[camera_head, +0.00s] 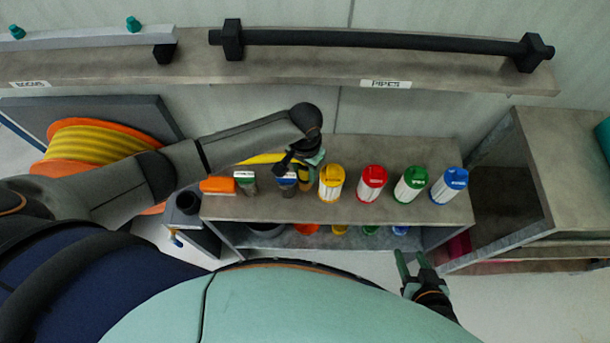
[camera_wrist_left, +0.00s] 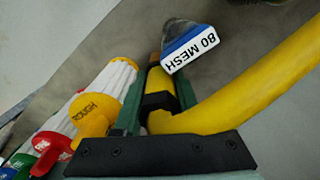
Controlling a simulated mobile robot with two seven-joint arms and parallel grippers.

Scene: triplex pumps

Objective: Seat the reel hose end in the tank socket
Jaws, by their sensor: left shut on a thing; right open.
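The yellow hose is wound on an orange reel (camera_head: 92,146) at the left. My left gripper (camera_head: 303,163) is over the bench and shut on the hose end, beside the yellow-capped cartridge. In the left wrist view the hose end (camera_wrist_left: 160,92), with a black collar, lies between green fingers and the yellow hose (camera_wrist_left: 245,95) bends away to the right. A black round fitting (camera_head: 187,202) tops a small grey box left of the bench; I cannot tell if it is the tank socket. My right gripper (camera_head: 412,264) is open and empty in front of the bench.
Yellow, red (camera_head: 372,182), green (camera_head: 411,183) and blue (camera_head: 449,186) capped cartridges stand in a row on the bench (camera_head: 340,207). A block labelled 80 MESH (camera_wrist_left: 190,46) is close to the hose end. A black pipe (camera_head: 380,40) lies on the rear shelf.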

